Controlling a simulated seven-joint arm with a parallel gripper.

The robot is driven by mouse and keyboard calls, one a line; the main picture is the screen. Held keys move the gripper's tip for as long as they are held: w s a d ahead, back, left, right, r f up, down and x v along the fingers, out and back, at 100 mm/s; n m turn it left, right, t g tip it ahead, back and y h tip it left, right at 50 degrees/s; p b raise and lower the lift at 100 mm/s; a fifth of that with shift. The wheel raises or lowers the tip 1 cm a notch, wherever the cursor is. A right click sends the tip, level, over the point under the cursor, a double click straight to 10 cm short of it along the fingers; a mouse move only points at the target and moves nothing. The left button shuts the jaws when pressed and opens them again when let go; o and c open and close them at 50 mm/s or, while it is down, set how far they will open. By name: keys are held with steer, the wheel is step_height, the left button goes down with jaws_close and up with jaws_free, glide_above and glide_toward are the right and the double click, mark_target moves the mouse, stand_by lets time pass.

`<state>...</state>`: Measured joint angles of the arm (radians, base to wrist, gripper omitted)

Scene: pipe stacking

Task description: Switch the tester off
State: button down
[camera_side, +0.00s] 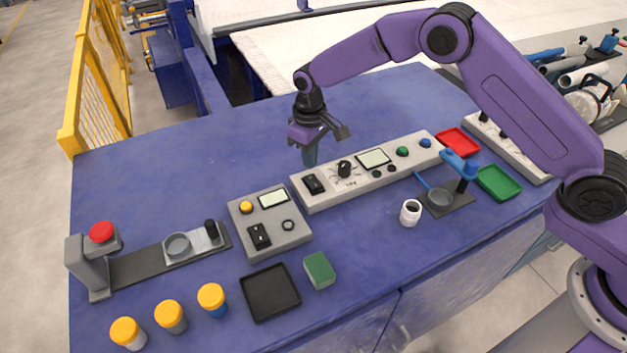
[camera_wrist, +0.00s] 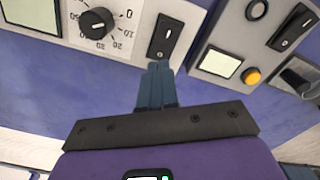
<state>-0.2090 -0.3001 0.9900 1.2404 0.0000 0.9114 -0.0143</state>
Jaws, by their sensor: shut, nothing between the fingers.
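A long light-grey panel (camera_side: 365,178) carries a black rocker switch (camera_side: 313,184), a rotary dial (camera_side: 345,168), a display, a green button and a blue button. A smaller grey box (camera_side: 270,222) to its left has a yellow button, a display, a round knob and another black rocker switch (camera_side: 259,236). I cannot tell which one is the tester. My gripper (camera_side: 310,163) points down, shut and empty, close to the long panel's left end. In the wrist view, the blue fingertips (camera_wrist: 158,66) appear just short of the long panel's rocker switch (camera_wrist: 165,37). I cannot tell whether they touch the panel.
A red-button press (camera_side: 101,233) stands at the left. Several yellow-capped jars (camera_side: 170,315), a black tray (camera_side: 270,292) and a green block (camera_side: 319,270) lie in front. A white cup (camera_side: 411,212) and red tray (camera_side: 457,142) are right. The blue table behind the panels is clear.

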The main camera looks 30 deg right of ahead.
mark_target(311, 178)
step_height(311, 178, up, 3)
steer(key=shift+r, duration=0.1)
stand_by(0.4)
stand_by(0.3)
steer(key=s+d+r+n, duration=0.25)
steer(key=s+r, duration=0.35)
steer(key=s, duration=0.3)
steer(key=s+d+r+n, duration=0.1)
steer(key=s+d+r, duration=0.3)
steer(key=s, duration=0.5)
steer(key=s+d+r+n, duration=0.1)
steer(key=s+d, duration=0.6)
steer(key=s, duration=0.3)
steer(key=s+d+r+n, duration=0.1)
steer(key=s+d+n, duration=0.1)
steer(key=s+d, duration=0.5)
steer(key=s, duration=0.4)
steer(key=shift+d+r, duration=0.2)
steer(key=shift+d, duration=0.15)
steer(key=shift+s, duration=0.1)
